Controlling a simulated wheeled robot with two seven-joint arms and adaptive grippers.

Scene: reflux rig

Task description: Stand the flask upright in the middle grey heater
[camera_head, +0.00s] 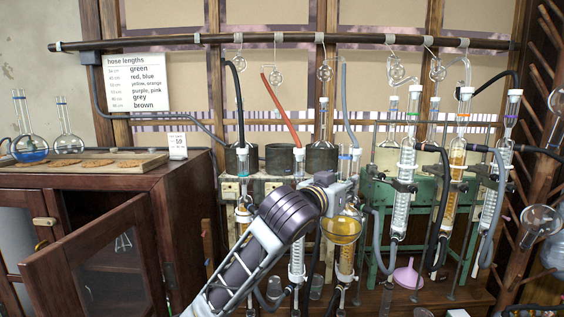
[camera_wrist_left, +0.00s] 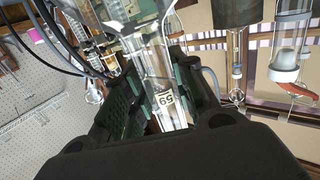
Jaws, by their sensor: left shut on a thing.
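My left gripper (camera_head: 346,194) is shut on the neck of a glass flask (camera_head: 342,230). The flask's round body hangs below the fingers, roughly upright. It looks amber in the head view; I cannot tell whether that is liquid or something behind it. In the left wrist view the fingers sit either side of the clear neck (camera_wrist_left: 155,65), which carries a label reading 59 (camera_wrist_left: 167,101). The middle grey heater (camera_head: 279,159) looks empty, behind and left of the gripper. The left heater (camera_head: 240,160) and right heater (camera_head: 322,159) flank it; a flask neck (camera_head: 323,118) rises from the right one.
A red hose (camera_head: 281,107) hangs over the middle heater. Glass condensers (camera_head: 298,245) stand in front of the heater shelf and on the green rack (camera_head: 378,190) at right. A cabinet (camera_head: 105,210) with an open door is at left. A pink funnel (camera_head: 408,275) sits low.

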